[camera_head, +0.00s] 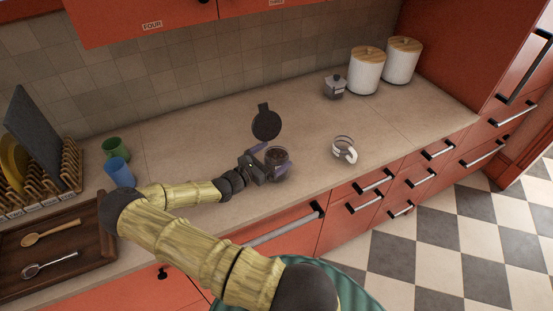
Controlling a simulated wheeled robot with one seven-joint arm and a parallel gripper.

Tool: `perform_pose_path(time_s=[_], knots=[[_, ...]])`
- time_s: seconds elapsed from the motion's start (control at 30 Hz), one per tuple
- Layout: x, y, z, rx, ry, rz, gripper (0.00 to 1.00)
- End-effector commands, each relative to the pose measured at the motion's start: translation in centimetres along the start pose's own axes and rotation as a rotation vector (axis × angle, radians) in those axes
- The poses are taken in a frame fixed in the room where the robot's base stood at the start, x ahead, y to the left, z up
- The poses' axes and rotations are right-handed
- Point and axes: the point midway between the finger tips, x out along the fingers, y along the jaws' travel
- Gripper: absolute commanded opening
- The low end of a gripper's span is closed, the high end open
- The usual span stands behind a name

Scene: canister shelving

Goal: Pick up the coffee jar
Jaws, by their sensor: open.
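The coffee jar (278,156) appears to be the small dark-filled glass jar on the counter in the middle of the view. My gripper (268,164) is at the jar's left side, with its purple-tipped fingers open. One finger shows behind the jar's upper left and the other at its front lower left, so the jar sits at least partly between them. I cannot tell whether either finger touches the glass. The left edge of the jar is partly hidden by the gripper.
A black round-headed item (266,123) is just behind the jar. A glass mug (344,149) stands to the right. A moka pot (334,87) and white canisters (366,73) are at the back right. Blue (119,172) and green (115,149) cups and a wooden tray (93,256) are left.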

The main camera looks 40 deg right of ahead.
Motion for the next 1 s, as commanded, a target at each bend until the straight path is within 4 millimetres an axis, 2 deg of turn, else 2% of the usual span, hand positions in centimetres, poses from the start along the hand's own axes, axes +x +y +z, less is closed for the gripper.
perform_pose_path(time_s=[0.1,0.2,0.7,1.0], knots=[[1.6,0.0,0.3,-0.001,0.0,0.0,1.0],[2.1,0.0,0.1,0.0,0.0,0.0,1.0],[2.0,0.0,0.0,0.001,0.0,0.001,1.0],[2.0,0.1,0.0,0.001,0.0,0.001,0.41]])
